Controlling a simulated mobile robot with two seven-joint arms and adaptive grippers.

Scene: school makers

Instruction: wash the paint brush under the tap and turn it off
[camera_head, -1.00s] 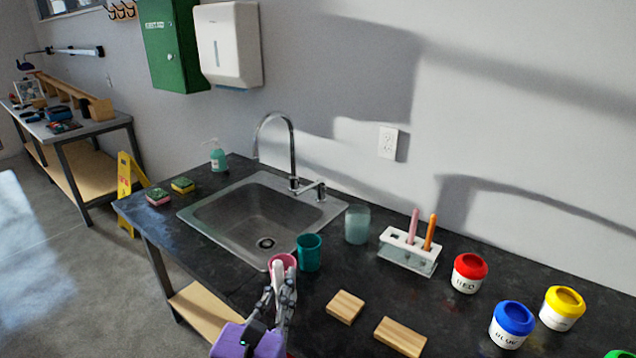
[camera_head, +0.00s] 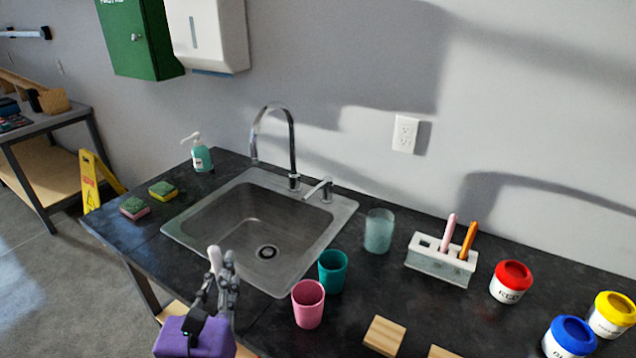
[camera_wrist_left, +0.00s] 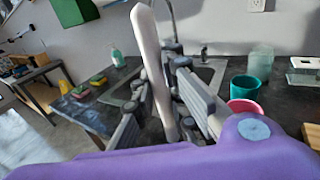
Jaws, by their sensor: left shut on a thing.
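My left gripper (camera_head: 222,283) is shut on the paint brush (camera_head: 214,260), of which a pale, rounded end sticks up past the fingers. The brush stands nearly upright in the left wrist view (camera_wrist_left: 152,65); its bristles cannot be made out. The gripper is at the near-left edge of the steel sink (camera_head: 190,236) in the picture. The curved chrome tap (camera_head: 292,150) stands at the back of the sink, with its lever (camera_head: 318,189) to the right. No water stream can be made out. My right gripper is not in view.
A pink cup (camera_head: 308,312), a teal cup (camera_head: 332,277) and a clear glass (camera_head: 379,232) stand right of the sink. A brush holder (camera_head: 440,266) and paint pots (camera_head: 511,281) are farther right. Sponges (camera_head: 134,208) and a soap bottle (camera_head: 201,158) sit left.

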